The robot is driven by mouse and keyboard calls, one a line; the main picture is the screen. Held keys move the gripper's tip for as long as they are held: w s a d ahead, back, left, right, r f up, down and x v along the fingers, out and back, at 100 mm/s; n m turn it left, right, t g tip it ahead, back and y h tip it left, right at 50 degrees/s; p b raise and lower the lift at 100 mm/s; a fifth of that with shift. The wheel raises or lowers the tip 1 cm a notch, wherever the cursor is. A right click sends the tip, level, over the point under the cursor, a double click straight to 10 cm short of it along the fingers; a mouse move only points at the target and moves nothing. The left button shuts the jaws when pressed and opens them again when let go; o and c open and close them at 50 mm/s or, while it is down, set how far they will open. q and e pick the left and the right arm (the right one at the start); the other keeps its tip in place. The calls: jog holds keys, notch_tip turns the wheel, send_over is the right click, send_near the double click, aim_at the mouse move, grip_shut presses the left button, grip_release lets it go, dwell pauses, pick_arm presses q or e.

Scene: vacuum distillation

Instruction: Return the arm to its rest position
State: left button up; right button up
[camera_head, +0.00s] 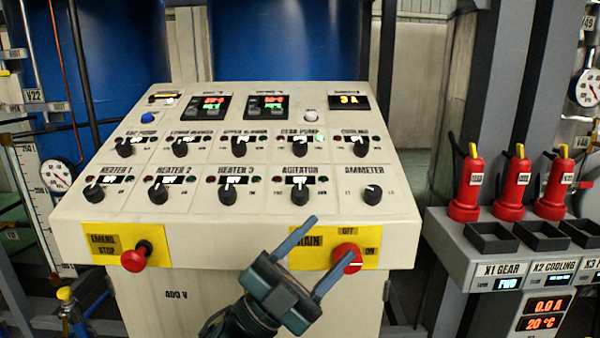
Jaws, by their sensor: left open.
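My left gripper (322,250) is in front of the lower right part of the control console (75,210). Its two fingers are spread apart, with nothing between them. One finger overlaps the yellow plate of the red main switch (346,257) in the picture and hides part of its label. I cannot tell whether that finger touches the switch. The switch's white mark points sideways toward the ON label. My arm comes up from the bottom edge, below the gripper. My right gripper is not in view.
A red emergency stop button (133,260) is at the console's lower left. Several black knobs (233,195) and lit displays (267,107) cover the panel. A grey cabinet (450,243) with red-handled switches (512,182) stands at right. A gauge (57,175) is at left.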

pick_arm(q)
jog(key=s+a+f+n+t+y, duration=0.1)
jog(key=a+f+n+t+y, duration=0.1)
jog(key=a+f+n+y, duration=0.45)
jog(key=a+f+n+t+y, duration=0.15)
jog(key=f+n+y, duration=0.3)
jog(key=f, duration=0.45)
jog(key=s+a+f+n+t+y, duration=0.1)
jog(key=a+f+n+t+y, duration=0.2)
jog(key=f+n+y, duration=0.3)
jog(key=s+a+f+n+g+y, duration=0.1)
jog(key=s+a+f+n+g, duration=0.1)
jog(key=s+f, duration=0.5)
jog(key=s+a+f+n+g+y, duration=0.1)
jog(key=s+a+f+g+y, duration=0.1)
jog(key=s+a+f+g, duration=0.2)
jog(key=s+f+g, duration=0.1)
jog(key=s+f, duration=0.2)
jog(key=f, duration=0.3)
jog(key=shift+n+p, duration=0.3)
jog(key=shift+n, duration=0.1)
